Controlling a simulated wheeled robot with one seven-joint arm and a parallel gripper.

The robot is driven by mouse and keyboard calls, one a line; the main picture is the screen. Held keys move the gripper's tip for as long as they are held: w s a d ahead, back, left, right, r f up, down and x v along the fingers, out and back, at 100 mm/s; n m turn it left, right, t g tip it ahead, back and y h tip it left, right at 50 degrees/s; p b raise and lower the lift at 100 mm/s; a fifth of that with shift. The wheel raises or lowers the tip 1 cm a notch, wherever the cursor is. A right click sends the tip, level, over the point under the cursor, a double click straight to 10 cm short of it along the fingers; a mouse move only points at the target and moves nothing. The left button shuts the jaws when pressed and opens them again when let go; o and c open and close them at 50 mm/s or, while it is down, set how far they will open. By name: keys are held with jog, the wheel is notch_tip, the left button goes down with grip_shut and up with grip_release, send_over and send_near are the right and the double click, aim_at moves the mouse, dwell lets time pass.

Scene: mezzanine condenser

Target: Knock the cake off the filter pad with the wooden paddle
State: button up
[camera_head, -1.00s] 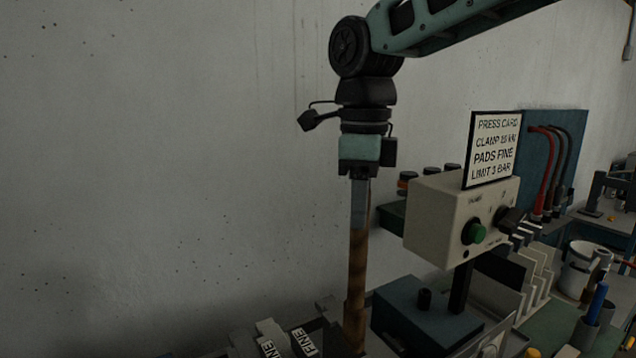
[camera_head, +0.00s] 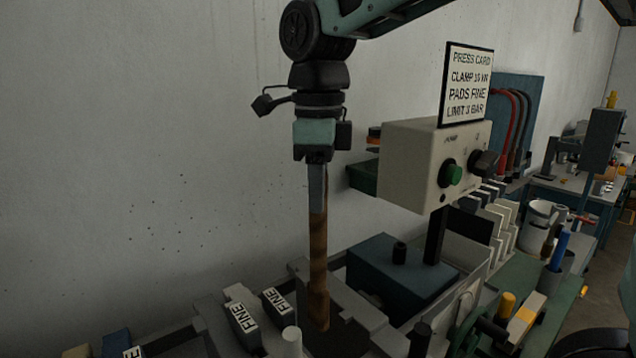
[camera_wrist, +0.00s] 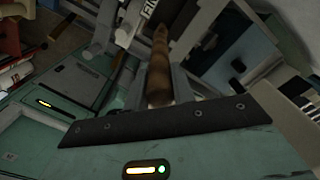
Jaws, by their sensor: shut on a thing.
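My gripper (camera_head: 317,190) points straight down in the head view and is shut on the wooden paddle (camera_head: 318,255). The paddle is a brown, stick-like piece hanging upright. Its lower end is over a dark recess (camera_head: 338,340) among grey blocks; I cannot tell whether it touches anything. In the wrist view the paddle (camera_wrist: 160,60) stretches away from between the jaws (camera_wrist: 160,100). I cannot make out the cake or the filter pad for certain.
Blocks labelled FINE (camera_head: 243,318) stand left of the paddle. A blue box (camera_head: 395,270) and a cream control box (camera_head: 425,165) with a green button and press card (camera_head: 466,85) stand right. Pale plates (camera_head: 497,220) line up behind. A plain wall (camera_head: 130,150) is at left.

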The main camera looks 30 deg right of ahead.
aim_at(317, 262)
notch_tip(317, 262, down, 13)
jog(key=b, duration=0.7)
jog(key=shift+b, duration=0.3)
jog(key=a, duration=0.2)
jog(key=a+p, duration=0.1)
jog(key=shift+s, duration=0.25)
jog(key=shift+w+d+p, duration=0.15)
jog(key=shift+d, duration=0.6)
jog(key=shift+w+d+p, duration=0.1)
jog(key=shift+d+p, duration=0.05)
jog(key=shift+d, duration=0.6)
jog(key=shift+a+r, duration=0.1)
